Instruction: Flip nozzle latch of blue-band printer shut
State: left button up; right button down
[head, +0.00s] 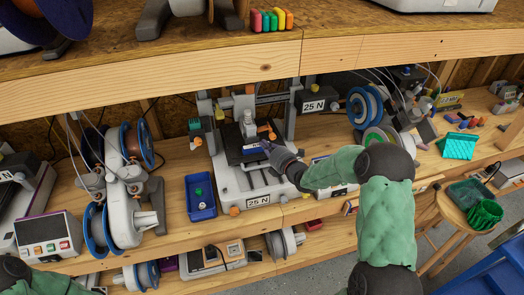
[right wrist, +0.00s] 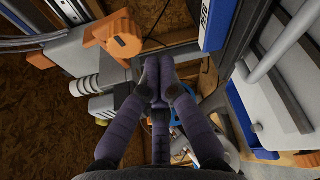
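The blue-band printer (head: 232,188) stands mid-bench in the head view, with a grey nozzle head (head: 248,122) above its dark bed. An orange latch (head: 266,131) sticks out at the head's right side; the right wrist view shows it large at upper left (right wrist: 115,35). The blue band (head: 256,145) lies just below the head, and shows at the top of the right wrist view (right wrist: 214,25). My right gripper (head: 268,148) is just below the latch; its fingertips (right wrist: 158,68) are together, with nothing seen between them and a gap to the latch. My left gripper is out of view.
A blue bin (head: 201,211) stands left of the printer. A white spool machine (head: 125,185) is further left, and blue spools (head: 365,108) are at right. A wooden shelf edge (head: 190,74) runs above the printer. A stool (head: 452,235) stands at right.

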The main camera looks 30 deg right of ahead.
jog(key=shift+s+d+r, duration=0.1)
jog(key=shift+d, duration=0.35)
